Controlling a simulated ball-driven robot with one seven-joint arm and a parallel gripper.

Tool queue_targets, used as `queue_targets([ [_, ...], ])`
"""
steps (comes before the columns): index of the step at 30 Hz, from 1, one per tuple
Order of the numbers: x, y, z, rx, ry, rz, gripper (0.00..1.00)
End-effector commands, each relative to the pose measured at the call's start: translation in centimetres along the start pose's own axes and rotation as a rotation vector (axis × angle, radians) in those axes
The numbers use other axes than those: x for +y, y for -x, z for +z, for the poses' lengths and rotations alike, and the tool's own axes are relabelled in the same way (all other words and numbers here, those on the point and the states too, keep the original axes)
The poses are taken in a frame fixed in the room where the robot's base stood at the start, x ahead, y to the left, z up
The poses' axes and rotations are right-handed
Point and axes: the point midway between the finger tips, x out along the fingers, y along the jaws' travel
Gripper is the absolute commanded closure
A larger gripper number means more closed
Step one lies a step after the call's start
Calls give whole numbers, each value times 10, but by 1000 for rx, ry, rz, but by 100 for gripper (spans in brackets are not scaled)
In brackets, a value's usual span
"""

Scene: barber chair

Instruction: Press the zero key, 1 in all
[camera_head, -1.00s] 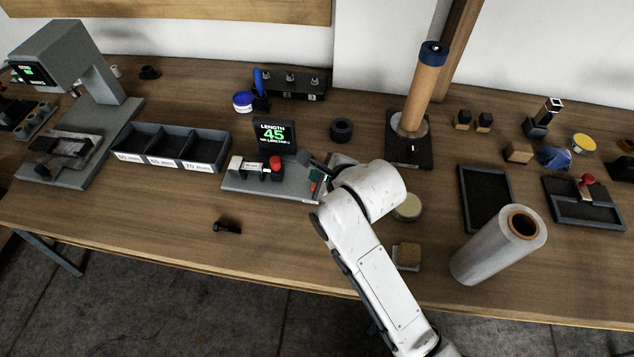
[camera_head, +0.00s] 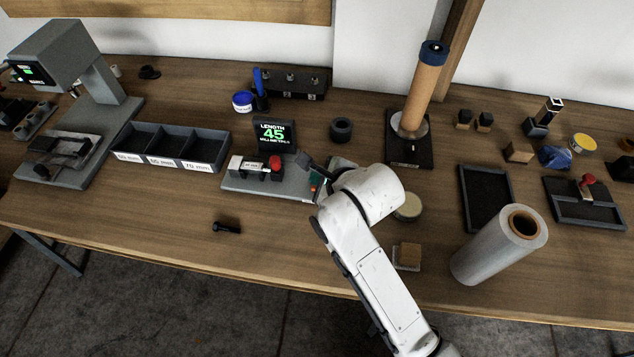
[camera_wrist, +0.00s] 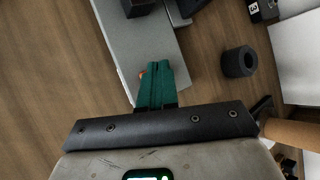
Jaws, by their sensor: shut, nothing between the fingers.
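The length gauge (camera_head: 240,182) is a grey plate on the bench with a red knob (camera_head: 275,161) and a screen (camera_head: 274,135) reading LENGTH 45. A small red spot (camera_head: 313,187), possibly the zero key, shows at the plate's right end; I cannot read any label. My gripper's green fingers (camera_wrist: 154,68) are shut and empty over the plate (camera_wrist: 135,42) in the wrist view. A bit of red (camera_wrist: 142,73) shows at their left side, partly hidden by them. I cannot tell whether the fingertips touch it. In the head view my arm hides most of the gripper.
A three-part bin (camera_head: 170,147) stands left of the gauge. A dark handled part (camera_head: 227,227) lies in front.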

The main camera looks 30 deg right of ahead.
Motion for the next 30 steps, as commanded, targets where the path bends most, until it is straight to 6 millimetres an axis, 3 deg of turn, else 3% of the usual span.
queue_targets([
  [30,4,-5,-4,2,0,1,100],
])
